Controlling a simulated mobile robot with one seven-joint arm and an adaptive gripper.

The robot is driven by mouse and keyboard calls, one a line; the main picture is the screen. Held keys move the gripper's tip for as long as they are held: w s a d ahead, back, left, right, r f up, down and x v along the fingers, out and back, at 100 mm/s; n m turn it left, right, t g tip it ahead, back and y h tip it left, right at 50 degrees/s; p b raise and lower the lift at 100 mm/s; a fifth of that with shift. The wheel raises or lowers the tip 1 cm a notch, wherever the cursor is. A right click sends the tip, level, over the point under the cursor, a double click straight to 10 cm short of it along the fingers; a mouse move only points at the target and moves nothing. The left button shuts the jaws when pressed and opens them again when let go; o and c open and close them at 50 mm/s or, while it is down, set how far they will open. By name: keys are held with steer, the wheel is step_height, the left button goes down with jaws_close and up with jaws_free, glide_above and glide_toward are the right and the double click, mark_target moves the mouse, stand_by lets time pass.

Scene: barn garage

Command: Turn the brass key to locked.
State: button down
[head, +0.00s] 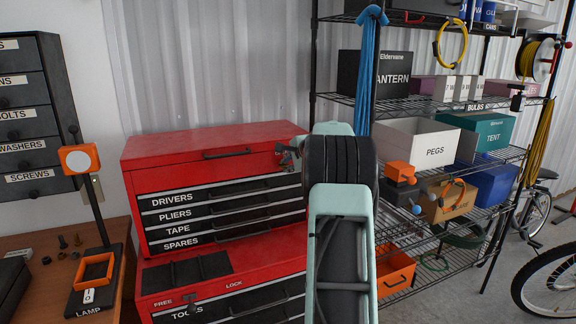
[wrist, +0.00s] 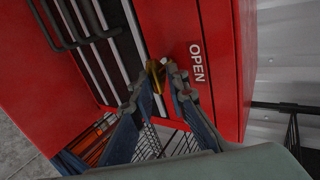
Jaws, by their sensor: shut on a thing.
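The brass key (wrist: 154,68) shows in the wrist view between my fingertips, at the red front of the upper tool chest. My gripper (wrist: 156,86) is shut on it. In the head view my gripper (head: 291,158) is at the upper right of the red tool chest (head: 205,143), and the key cannot be made out there. A white OPEN label (wrist: 197,62) is on the red panel just right of the key in the wrist view. The fingers hide much of the key and its lock, so I cannot tell its exact angle.
Black drawers (head: 225,210) marked DRIVERS, PLIERS, TAPE and SPARES are shut. A lower red cabinet (head: 255,265) bears FREE and LOCK labels. Wire shelves (head: 405,232) with boxes stand close on the right. A bench (head: 40,240) with a lamp is on the left.

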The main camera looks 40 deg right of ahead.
steer(key=c, duration=1.9)
jaws_free()
steer(key=shift+f, duration=0.1)
steer(key=v, duration=1.2)
